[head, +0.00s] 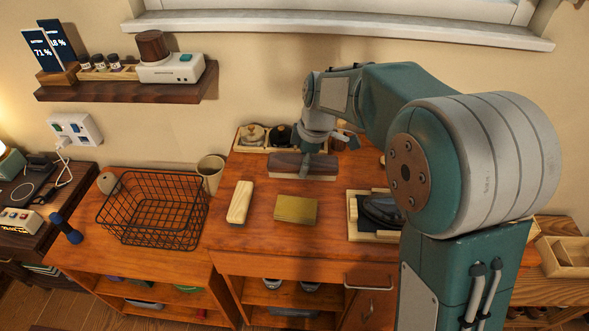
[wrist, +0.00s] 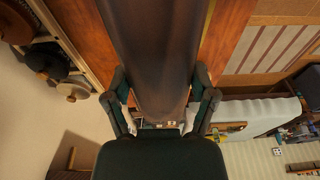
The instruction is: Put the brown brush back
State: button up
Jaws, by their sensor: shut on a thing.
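The brown brush (head: 303,163) has a dark brown back and a paler lower side. It lies lengthwise across the picture at the back middle of the wooden table (head: 265,235). My gripper (head: 318,145) comes down on it from above and is shut on it. In the wrist view the brush's dark brown back (wrist: 160,60) fills the space between my two fingers (wrist: 163,103). I cannot tell whether its underside touches the table.
A wooden tray (head: 239,143) with round-lidded things stands behind the brush. In front lie a pale wooden block (head: 240,202) and an olive-yellow box (head: 296,209). A tray with a dark object (head: 382,209) is at right. A black wire basket (head: 155,207) and a cup (head: 210,173) stand left.

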jog(key=w+a+f, duration=0.1)
jog(key=w+f, duration=0.1)
jog(key=w+a+f, duration=0.1)
jog(key=w+f, duration=0.4)
jog(key=shift+w+a+f, duration=0.15)
jog(key=shift+w+a, duration=0.2)
jog(key=shift+a, duration=0.05)
notch_tip(320, 180, down, 3)
jog(key=shift+w+f, duration=0.15)
jog(key=o, duration=1.1)
jog(key=shift+o, duration=0.2)
notch_tip(320, 180, up, 12)
jog(key=d, duration=0.2)
